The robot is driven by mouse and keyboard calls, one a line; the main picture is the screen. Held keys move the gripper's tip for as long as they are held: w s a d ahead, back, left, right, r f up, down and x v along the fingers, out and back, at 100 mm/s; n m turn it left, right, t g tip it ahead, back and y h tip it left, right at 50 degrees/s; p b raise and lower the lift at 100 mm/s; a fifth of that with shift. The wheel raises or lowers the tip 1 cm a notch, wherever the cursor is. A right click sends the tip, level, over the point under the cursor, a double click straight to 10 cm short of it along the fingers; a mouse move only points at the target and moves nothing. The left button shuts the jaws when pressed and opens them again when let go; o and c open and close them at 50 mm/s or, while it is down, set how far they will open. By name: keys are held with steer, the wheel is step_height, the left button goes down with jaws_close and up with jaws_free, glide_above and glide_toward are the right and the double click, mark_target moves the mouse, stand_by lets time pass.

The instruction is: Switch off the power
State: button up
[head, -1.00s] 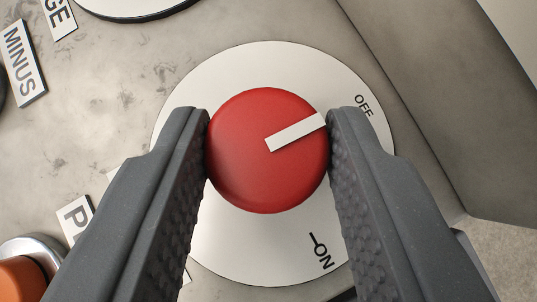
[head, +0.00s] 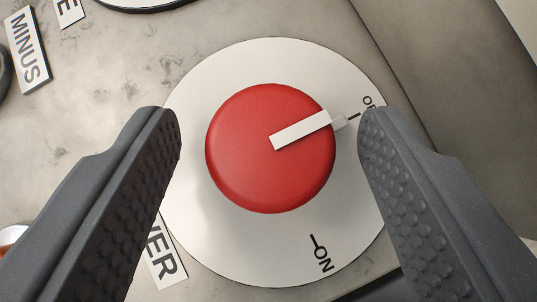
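The red round power knob (head: 262,170) sits at the centre of a white disc (head: 215,85) in the head view. Its white pointer bar (head: 300,130) points up and right, in line with the tick beside the OFF label (head: 369,103). That label is partly hidden by the right finger. The ON label (head: 323,259) with its tick is at the lower right of the disc. My gripper (head: 270,125) is open, with one finger on each side of the knob and a clear gap to it on both sides. It holds nothing.
A MINUS label (head: 27,50) lies at the upper left. A label reading "ER" (head: 162,262) is partly hidden behind the left finger. Part of another white disc (head: 140,3) shows at the top. A panel edge runs down the right side.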

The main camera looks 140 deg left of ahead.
mark_target(289, 165)
steer(key=shift+s+d+r, duration=0.1)
steer(key=shift+s+r, duration=0.1)
steer(key=shift+r, duration=0.1)
steer(key=shift+w+d+r+p, duration=0.3)
steer(key=shift+w+d+r, duration=0.15)
steer(key=shift+r, duration=0.25)
steer(key=shift+w+d+r+p, duration=0.3)
steer(key=shift+w+d+p, duration=0.1)
steer(key=shift+w+d, duration=0.1)
steer(key=shift+d+r, duration=0.2)
steer(key=shift+r, duration=0.1)
steer(key=p+v, duration=0.9)
steer(key=shift+d, duration=0.3)
